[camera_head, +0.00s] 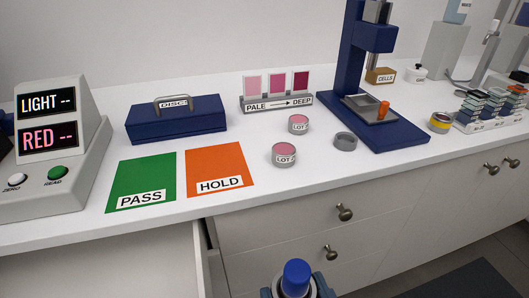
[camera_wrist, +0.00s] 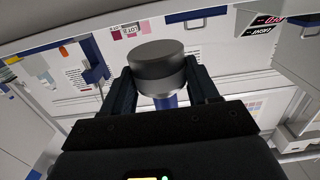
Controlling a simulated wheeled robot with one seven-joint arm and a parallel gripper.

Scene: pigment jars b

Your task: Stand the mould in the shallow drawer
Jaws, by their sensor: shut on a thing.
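The mould (camera_head: 296,275) appears to be the upright cylinder with a bright blue top in my gripper (camera_head: 297,287), at the bottom edge of the head view. In the wrist view the mould (camera_wrist: 157,66) shows a dark grey round end, a pale metal band and a blue part. My gripper (camera_wrist: 160,82) is shut on it, one dark finger at each side. The drawer (camera_head: 203,262) at the lower left of the head view is pulled open. Its visible inside is pale and looks empty. The mould is held in front of the cabinet, to the right of the open drawer.
Shut drawers with round knobs (camera_head: 344,212) lie behind my gripper. On the counter are a green PASS mat (camera_head: 142,175), an orange HOLD mat (camera_head: 214,165), LOT jars (camera_head: 285,155), a grey ring (camera_head: 346,141), a blue press (camera_head: 358,60) and a reading device (camera_head: 90,120).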

